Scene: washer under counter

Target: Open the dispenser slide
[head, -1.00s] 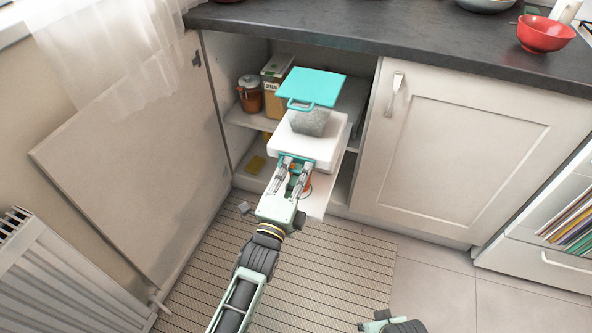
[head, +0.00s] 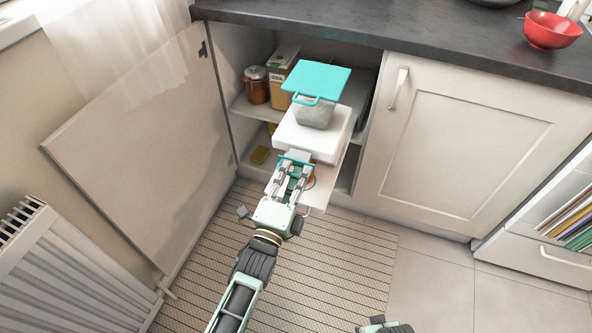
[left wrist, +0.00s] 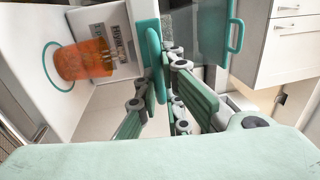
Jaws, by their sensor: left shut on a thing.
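The dispenser has a white body (head: 290,138), a clear hopper of grey granules (head: 314,113) and a raised teal lid (head: 318,82). It stands at the front of the open cabinet. The slide has a teal handle (head: 296,160) at the dispenser's front, with a short grey plate (head: 299,154) showing behind it. My left gripper (head: 294,167) is shut on this handle; the handle also shows upright between the fingers in the left wrist view (left wrist: 150,60). An orange cup (left wrist: 85,58) sits below the dispenser, mostly hidden in the head view.
The cabinet door (head: 150,150) stands open at left, near a radiator (head: 60,270). A jar (head: 256,85) and a carton (head: 284,80) stand on the shelf behind. A closed door (head: 465,145) is at right. The striped mat (head: 320,265) is clear.

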